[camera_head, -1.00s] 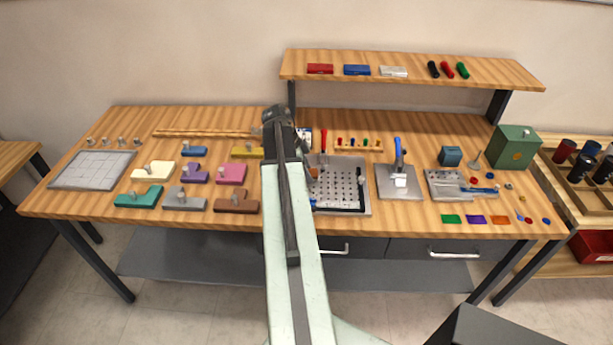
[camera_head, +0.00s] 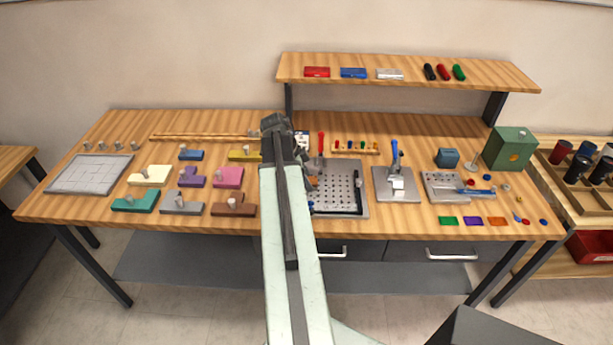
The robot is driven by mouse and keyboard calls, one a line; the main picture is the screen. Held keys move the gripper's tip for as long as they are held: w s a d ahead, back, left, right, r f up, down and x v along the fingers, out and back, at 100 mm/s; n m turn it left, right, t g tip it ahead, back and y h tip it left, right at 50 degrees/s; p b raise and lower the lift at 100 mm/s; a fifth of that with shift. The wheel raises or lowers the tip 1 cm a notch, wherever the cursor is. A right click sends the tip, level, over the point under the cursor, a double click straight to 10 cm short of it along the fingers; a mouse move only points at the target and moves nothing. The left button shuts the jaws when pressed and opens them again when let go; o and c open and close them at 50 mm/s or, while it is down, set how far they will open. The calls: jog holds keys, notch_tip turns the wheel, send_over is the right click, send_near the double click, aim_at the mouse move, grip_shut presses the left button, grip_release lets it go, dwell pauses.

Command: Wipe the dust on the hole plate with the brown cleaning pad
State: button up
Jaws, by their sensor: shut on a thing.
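The hole plate (camera_head: 339,208) is a grey square with rows of dark holes, lying at the middle of the bench. Its left part is hidden behind my arm. My gripper (camera_head: 309,184) shows only in part beside my arm, low over the plate's left side. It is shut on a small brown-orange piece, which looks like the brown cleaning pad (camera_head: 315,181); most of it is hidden. I cannot tell whether the pad touches the plate. Dust is too small to make out.
A dark bar (camera_head: 358,191) stands along the plate's right side. A red-handled tool (camera_head: 321,143) and a rack of small coloured pieces (camera_head: 355,147) are behind the plate. A blue-handled clamp (camera_head: 394,152) is to the right. Coloured knobbed blocks (camera_head: 233,207) lie left.

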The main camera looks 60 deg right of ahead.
jog(key=shift+s+a, duration=0.35)
jog(key=shift+a, duration=0.45)
jog(key=shift+s+a, duration=0.35)
jog(key=shift+a, duration=0.4)
jog(key=shift+s+a+f, duration=0.1)
jog(key=shift+s+a, duration=0.3)
jog(key=shift+a, duration=0.4)
jog(key=shift+s+a, duration=0.4)
jog(key=shift+a, duration=0.35)
jog(key=shift+w+d, duration=0.75)
jog(key=shift+d, duration=0.8)
jog(key=shift+w+d, duration=0.8)
jog(key=shift+d, duration=0.75)
jog(key=shift+w+d, duration=0.75)
jog(key=shift+d, duration=0.8)
notch_tip(320, 180, up, 6)
jog(key=p, duration=0.6)
